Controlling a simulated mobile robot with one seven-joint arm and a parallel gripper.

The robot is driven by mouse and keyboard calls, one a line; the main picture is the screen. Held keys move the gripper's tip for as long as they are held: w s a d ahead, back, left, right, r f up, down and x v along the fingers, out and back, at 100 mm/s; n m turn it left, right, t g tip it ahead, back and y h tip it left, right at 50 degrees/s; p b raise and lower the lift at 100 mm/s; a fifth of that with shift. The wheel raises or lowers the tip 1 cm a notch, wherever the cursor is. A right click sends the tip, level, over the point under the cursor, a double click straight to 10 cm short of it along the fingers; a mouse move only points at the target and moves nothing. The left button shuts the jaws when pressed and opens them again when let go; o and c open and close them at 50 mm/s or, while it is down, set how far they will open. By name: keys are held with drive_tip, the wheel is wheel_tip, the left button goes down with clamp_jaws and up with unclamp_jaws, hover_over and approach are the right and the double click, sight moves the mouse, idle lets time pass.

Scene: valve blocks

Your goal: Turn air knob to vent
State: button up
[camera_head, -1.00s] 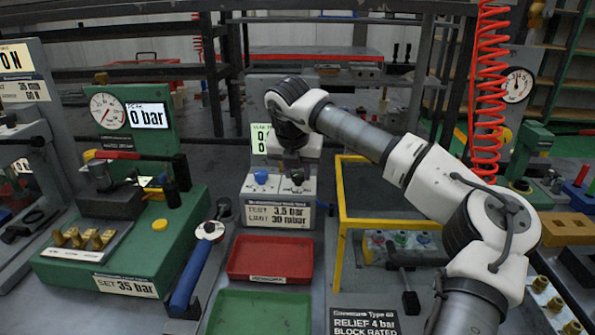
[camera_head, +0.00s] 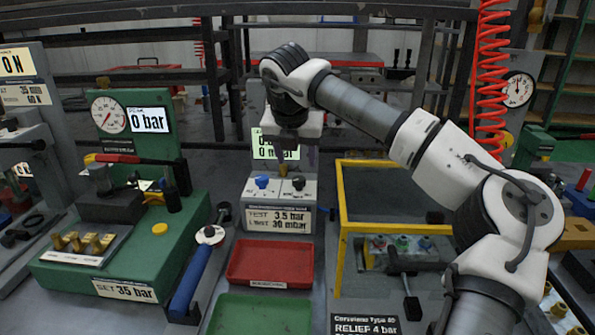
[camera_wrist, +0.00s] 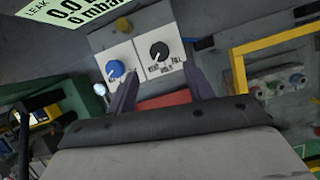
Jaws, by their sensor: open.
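The black knob (camera_head: 298,184) sits on the right white plate of the small grey test block, beside a blue knob (camera_head: 262,182) on the left plate. In the wrist view the black knob (camera_wrist: 160,51) has several small labels along its lower side, too small to read surely; its exact pointing is unclear. The blue knob (camera_wrist: 116,70) is to its left. My gripper (camera_head: 295,152) is above the block, apart from both knobs. In the wrist view my gripper (camera_wrist: 161,67) is open and empty, its two dark fingers on either side below the black knob.
A display reading 0 mbar (camera_head: 276,152) stands behind the knobs. A red tray (camera_head: 269,262) and a green tray (camera_head: 260,312) lie in front. A yellow frame (camera_head: 385,226) rises at the right, a green gauge stand (camera_head: 140,240) at the left.

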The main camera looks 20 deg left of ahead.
drive_tip(key=v, duration=0.7)
idle(0.3)
